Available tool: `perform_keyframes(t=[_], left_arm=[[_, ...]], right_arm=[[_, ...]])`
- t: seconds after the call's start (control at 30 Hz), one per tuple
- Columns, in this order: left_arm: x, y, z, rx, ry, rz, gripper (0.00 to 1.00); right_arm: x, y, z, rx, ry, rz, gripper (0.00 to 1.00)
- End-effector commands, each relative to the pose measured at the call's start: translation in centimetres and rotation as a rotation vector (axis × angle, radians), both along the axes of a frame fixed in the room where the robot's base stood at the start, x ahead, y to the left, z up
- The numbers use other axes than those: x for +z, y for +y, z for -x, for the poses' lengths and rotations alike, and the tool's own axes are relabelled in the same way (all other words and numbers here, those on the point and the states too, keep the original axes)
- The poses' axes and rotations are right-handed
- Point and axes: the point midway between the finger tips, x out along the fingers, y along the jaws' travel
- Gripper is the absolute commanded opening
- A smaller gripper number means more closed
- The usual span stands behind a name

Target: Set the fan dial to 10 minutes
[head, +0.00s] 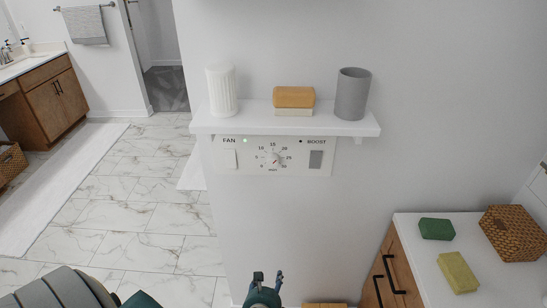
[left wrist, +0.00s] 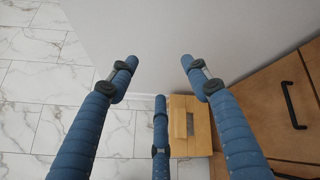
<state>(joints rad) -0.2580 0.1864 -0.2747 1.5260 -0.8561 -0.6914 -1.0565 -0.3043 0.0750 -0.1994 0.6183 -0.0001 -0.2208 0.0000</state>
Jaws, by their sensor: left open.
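The fan control panel (head: 315,165) is a white plate on the wall under a small shelf. Its round fan dial (head: 276,160) sits in the middle with minute marks around it. The pointer is too small to read surely. A FAN switch (head: 230,159) is left of the dial and a grey BOOST switch (head: 316,159) is right of it. My left gripper (head: 267,279) is well below the panel, apart from it. In the left wrist view it is open and empty (left wrist: 158,75), its blue fingers spread before the wall. My right gripper is in neither view.
The shelf (head: 290,126) above the panel juts out, holding a white ribbed cup (head: 221,89), an orange and cream block stack (head: 294,97) and a grey cup (head: 352,94). A cabinet (head: 410,240) stands at right. A wooden piece (left wrist: 200,140) is low by the wall.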

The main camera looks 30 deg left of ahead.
Motion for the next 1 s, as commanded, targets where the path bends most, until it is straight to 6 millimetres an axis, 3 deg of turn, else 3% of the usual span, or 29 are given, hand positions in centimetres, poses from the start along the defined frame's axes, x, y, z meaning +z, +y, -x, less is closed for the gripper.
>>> perform_keyframes(t=[0.03, 0.1, 0.2, 0.3, 0.4, 0.5, 0.63, 1.0], left_arm=[[6.3, 0.5, -2.3, -0.055, -0.057, -0.126, 0.48], [13.5, 1.1, -4.4, -0.108, -0.117, -0.312, 0.48], [22.6, 1.8, -5.8, -0.136, -0.183, -0.541, 0.48], [29.2, 2.3, -6.0, -0.128, -0.223, -0.706, 0.48], [33.1, 2.7, -5.7, -0.114, -0.243, -0.802, 0.48], [34.7, 2.9, -5.7, -0.104, -0.249, -0.844, 0.48], [35.0, 3.6, -6.8, -0.105, -0.250, -0.853, 0.48], [35.0, 7.2, -12.5, -0.104, -0.249, -0.849, 0.48]], right_arm=[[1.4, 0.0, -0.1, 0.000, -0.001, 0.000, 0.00], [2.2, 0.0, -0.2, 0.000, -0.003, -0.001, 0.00], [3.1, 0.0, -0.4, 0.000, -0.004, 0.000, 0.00], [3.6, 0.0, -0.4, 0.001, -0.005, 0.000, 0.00], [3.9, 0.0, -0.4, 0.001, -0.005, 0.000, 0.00], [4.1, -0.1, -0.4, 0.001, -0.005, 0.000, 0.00], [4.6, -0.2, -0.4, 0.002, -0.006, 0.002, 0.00], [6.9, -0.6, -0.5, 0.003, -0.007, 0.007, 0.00]])
